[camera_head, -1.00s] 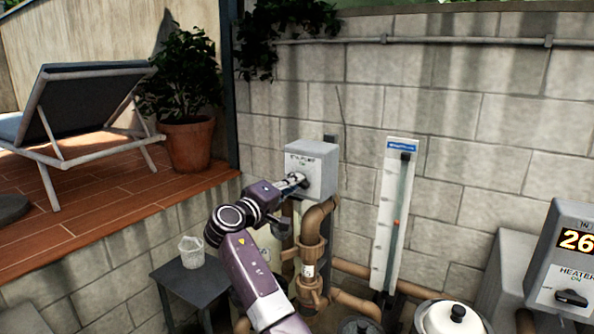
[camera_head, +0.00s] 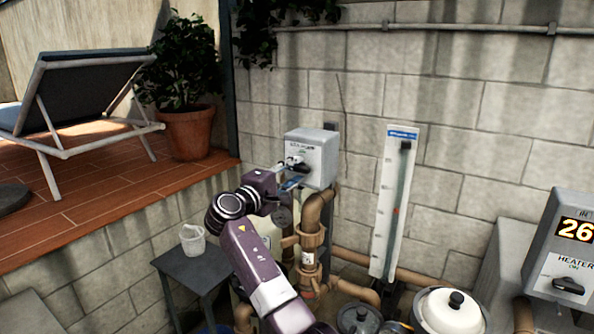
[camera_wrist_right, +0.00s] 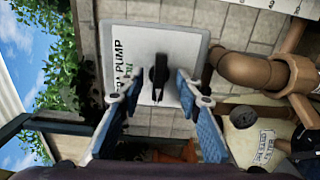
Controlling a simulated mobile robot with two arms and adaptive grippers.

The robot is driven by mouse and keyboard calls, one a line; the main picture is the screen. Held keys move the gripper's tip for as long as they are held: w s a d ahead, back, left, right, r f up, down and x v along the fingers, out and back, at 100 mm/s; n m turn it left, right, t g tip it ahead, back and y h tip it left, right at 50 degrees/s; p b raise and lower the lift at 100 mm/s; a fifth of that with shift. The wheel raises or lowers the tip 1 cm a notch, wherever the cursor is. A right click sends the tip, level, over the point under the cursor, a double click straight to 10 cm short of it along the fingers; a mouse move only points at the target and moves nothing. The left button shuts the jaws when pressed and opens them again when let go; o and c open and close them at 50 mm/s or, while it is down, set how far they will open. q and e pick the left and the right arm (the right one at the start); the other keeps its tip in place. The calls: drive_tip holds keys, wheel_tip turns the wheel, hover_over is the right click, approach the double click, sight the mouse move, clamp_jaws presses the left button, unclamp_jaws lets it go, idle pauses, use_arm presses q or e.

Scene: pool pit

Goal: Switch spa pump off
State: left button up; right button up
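The spa pump switch box (camera_head: 312,155) is a light grey box on the block wall. It carries a dark rotary knob (camera_wrist_right: 158,77) on its front panel. The lettering beside the knob reads "PUMP" with "ON" in green, partly covered. My right gripper (camera_wrist_right: 158,86) is open, with one blue-padded finger on each side of the knob. I see a gap between each finger and the knob; I see no contact. In the head view my right gripper (camera_head: 289,180) is at the lower front of the box. My left gripper is not in view.
A heater box (camera_head: 566,245) with its own dark knob stands at the right. Brown pipes (camera_head: 310,240) run below the pump box. A tall white gauge (camera_head: 394,205) is to its right.

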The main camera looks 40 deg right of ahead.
drive_tip(key=shift+a, duration=0.1)
drive_tip(key=v, duration=0.7)
idle(0.5)
